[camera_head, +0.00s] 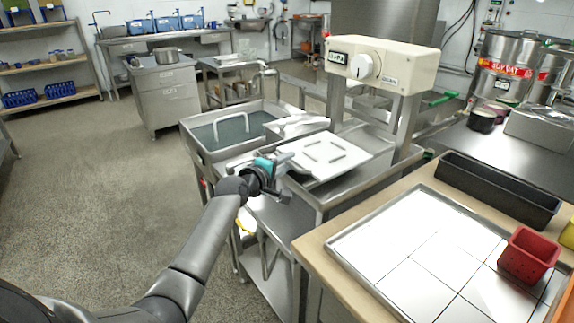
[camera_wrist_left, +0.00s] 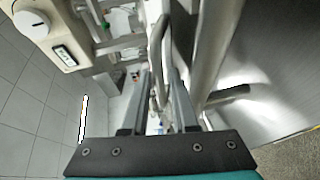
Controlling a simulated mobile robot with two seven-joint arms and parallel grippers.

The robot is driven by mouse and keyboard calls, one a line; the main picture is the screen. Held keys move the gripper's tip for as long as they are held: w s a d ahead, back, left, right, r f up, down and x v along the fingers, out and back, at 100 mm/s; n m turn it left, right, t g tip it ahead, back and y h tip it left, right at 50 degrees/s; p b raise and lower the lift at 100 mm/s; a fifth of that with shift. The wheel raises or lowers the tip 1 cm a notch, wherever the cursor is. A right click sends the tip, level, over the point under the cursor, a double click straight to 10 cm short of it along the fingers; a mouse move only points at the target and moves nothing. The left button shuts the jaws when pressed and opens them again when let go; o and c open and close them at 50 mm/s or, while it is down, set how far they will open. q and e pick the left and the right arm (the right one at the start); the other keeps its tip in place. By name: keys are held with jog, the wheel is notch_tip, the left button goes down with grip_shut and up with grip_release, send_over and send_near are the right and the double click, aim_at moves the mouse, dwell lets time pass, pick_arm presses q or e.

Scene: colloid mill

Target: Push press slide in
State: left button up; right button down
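The press stands right of centre in the head view, with a cream head (camera_head: 382,65) carrying a dial and a small display on steel posts. A white slide plate (camera_head: 322,157) sits out in front of the posts on the steel stand, over a grey tray edge. My left gripper (camera_head: 285,188) is at the plate's near left side. In the left wrist view its two fingers (camera_wrist_left: 160,85) stand apart, with a steel handle bar (camera_wrist_left: 158,50) between them; I cannot tell whether they touch it. The press head also shows there (camera_wrist_left: 62,45). My right gripper is not in view.
A steel basin (camera_head: 205,140) adjoins the press on the left. A wooden table at right holds a white-tiled tray (camera_head: 410,262), a red container (camera_head: 528,254) and a long black tin (camera_head: 495,188). Open floor (camera_head: 85,190) lies to the left.

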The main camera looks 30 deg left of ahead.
pick_arm(q)
jog(key=shift+w, duration=0.15)
jog(key=shift+c, duration=0.3)
grip_shut()
dwell(1.1)
